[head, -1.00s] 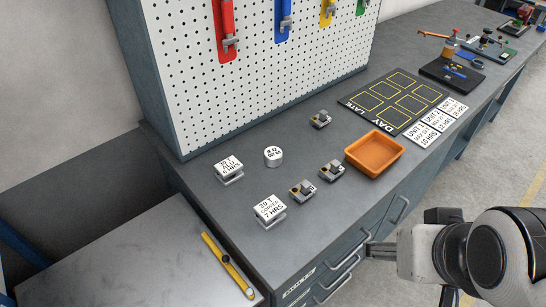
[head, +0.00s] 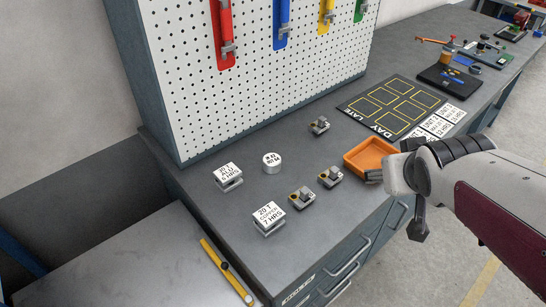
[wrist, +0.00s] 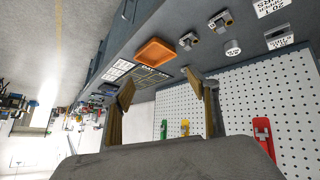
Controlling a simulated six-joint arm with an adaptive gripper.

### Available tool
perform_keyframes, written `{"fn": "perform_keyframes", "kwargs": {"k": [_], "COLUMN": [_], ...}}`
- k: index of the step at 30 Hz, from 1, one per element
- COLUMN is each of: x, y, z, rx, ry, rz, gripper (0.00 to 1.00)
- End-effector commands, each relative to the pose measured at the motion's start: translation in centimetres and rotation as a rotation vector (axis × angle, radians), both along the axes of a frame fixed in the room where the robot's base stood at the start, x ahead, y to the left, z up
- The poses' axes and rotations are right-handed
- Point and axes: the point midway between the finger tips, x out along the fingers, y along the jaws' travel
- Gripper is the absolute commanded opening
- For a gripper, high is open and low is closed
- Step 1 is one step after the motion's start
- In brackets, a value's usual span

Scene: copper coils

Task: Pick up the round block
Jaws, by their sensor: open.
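The round block (head: 272,162) is a short white cylinder with dark lettering on its top.
Two labelled white blocks (head: 228,176) (head: 269,217) and several small grey metal pieces (head: 302,197) stand around the round block. The orange tray (head: 352,164) lies right of them. A pegboard (head: 250,90) rises behind. A black day/late board (head: 345,105) lies further right.

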Motion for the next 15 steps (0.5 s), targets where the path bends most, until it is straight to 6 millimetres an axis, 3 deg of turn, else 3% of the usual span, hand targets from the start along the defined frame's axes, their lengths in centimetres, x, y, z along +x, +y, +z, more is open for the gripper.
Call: {"fn": "perform_keyframes", "kwargs": {"k": [15], "x": [10.1], "y": [2.4], "z": [-3.1], "rx": [-0.034], "ry": [-0.127], "rz": [0.165], "gripper": [0.59]}}
